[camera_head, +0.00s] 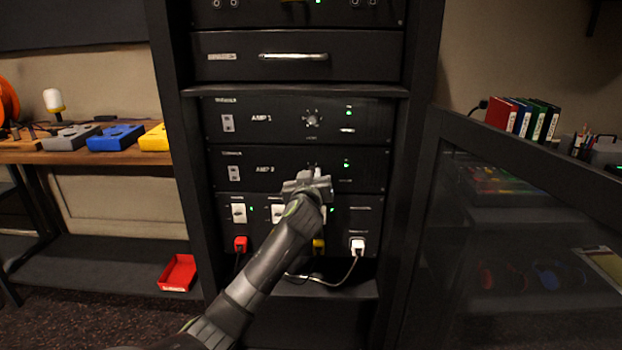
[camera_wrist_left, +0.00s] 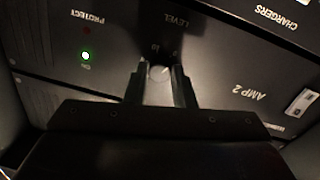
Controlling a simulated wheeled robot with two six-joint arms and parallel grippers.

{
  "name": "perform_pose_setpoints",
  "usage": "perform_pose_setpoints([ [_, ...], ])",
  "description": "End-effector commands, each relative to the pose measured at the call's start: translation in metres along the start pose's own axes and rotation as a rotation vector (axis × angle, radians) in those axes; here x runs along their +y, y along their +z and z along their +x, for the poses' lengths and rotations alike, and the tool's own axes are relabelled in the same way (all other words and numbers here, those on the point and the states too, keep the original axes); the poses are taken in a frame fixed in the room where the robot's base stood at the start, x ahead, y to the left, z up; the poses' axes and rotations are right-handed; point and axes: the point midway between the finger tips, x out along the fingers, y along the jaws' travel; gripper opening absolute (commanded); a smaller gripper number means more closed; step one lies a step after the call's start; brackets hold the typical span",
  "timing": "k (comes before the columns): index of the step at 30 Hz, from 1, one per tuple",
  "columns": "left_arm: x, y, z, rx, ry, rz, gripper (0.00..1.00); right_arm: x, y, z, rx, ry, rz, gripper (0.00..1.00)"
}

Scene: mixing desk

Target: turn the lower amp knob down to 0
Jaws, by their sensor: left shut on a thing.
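The lower amp, labelled AMP 2 (camera_head: 264,169), sits in the black rack below AMP 1 (camera_head: 262,118). Its level knob shows between my fingers in the left wrist view (camera_wrist_left: 158,72); my gripper hides most of it in the head view. My left gripper (camera_head: 312,172) is at the amp's front face and is shut on the knob, with one finger on each side of it. The scale around the knob is too dark to read fully. My right gripper is in neither view.
A row of switches with plugged-in cables (camera_head: 357,245) lies below the lower amp. The open glass rack door (camera_head: 500,230) stands at the right. A wooden bench with coloured boxes (camera_head: 115,138) is at the left, with a red tray (camera_head: 178,273) below.

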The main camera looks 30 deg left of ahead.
Motion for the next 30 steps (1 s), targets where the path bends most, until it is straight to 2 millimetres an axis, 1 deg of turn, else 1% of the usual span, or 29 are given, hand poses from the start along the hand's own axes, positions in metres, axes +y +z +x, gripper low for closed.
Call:
perform_pose_setpoints([
  [1,-0.001,0.003,0.0,-0.007,-0.001,-0.003,0.0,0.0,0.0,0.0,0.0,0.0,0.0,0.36],
  [9,-0.001,0.003,0.0,-0.007,-0.001,-0.003,0.0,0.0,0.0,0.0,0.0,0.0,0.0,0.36],
  [10,-0.001,0.003,0.0,-0.007,-0.001,-0.002,0.26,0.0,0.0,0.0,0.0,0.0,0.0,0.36],
  [14,0.0,0.002,0.0,-0.005,-0.001,-0.002,0.43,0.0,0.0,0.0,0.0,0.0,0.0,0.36],
  [24,0.0,0.001,-0.002,-0.001,0.001,0.0,0.44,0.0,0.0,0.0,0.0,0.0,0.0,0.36],
  [26,0.001,0.0,-0.005,0.0,0.001,-0.001,0.44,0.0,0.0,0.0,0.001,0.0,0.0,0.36],
  [30,0.001,0.001,-0.02,-0.002,0.002,0.0,0.44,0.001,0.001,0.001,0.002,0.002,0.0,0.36],
])
